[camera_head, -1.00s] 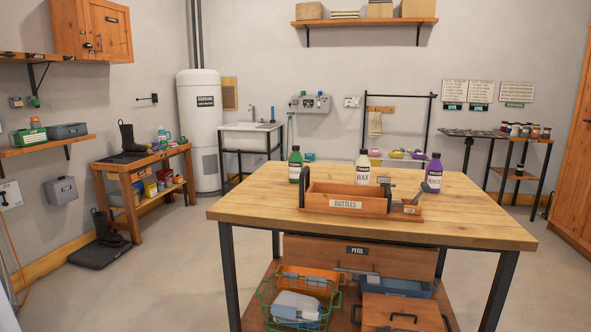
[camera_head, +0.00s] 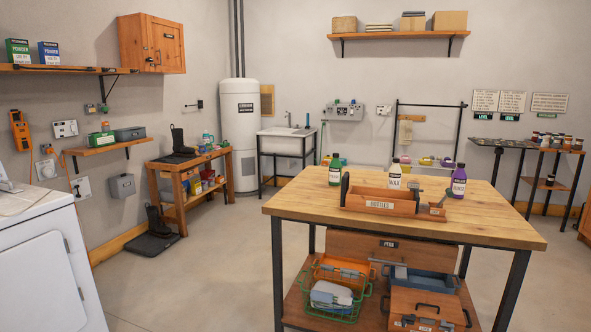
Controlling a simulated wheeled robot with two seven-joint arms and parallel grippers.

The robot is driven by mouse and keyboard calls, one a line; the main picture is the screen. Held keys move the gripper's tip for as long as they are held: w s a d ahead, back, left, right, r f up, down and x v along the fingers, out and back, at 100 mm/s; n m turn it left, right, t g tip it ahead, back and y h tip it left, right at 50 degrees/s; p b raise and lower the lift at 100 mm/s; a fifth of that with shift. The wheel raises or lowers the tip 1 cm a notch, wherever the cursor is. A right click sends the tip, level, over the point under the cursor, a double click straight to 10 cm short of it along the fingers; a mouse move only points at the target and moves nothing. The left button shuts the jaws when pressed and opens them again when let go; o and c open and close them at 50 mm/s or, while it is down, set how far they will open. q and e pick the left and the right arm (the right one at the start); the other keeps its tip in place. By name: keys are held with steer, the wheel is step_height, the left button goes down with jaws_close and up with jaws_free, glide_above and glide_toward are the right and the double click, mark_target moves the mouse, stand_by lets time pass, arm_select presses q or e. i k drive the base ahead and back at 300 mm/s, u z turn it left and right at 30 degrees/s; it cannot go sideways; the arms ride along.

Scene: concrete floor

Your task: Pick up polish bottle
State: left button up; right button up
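Three bottles stand on the wooden worktable (camera_head: 490,228) in the head view. A green bottle with a dark cap (camera_head: 335,172) is at the left, behind the end of a wooden carrier. A white bottle (camera_head: 393,176) labelled WAX is in the middle, its lower part hidden by the carrier. A purple bottle (camera_head: 458,182) with a white label stands at the right. I cannot read the word polish on any of them. The wooden carrier labelled BOTTLES (camera_head: 358,203) is in front of them, with a dark handle at its left end. Neither of my grippers is in view.
A white appliance (camera_head: 45,270) stands at the left edge. Green and orange baskets (camera_head: 325,315) and wooden boxes sit on the table's lower shelf (camera_head: 292,300). A small bench (camera_head: 165,165) and a water heater (camera_head: 239,130) are along the back. Open floor lies left of the table.

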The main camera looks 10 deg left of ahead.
mark_target(335, 167)
steer(key=u, duration=0.5)
steer(key=i, duration=1.35)
steer(key=z, duration=0.1)
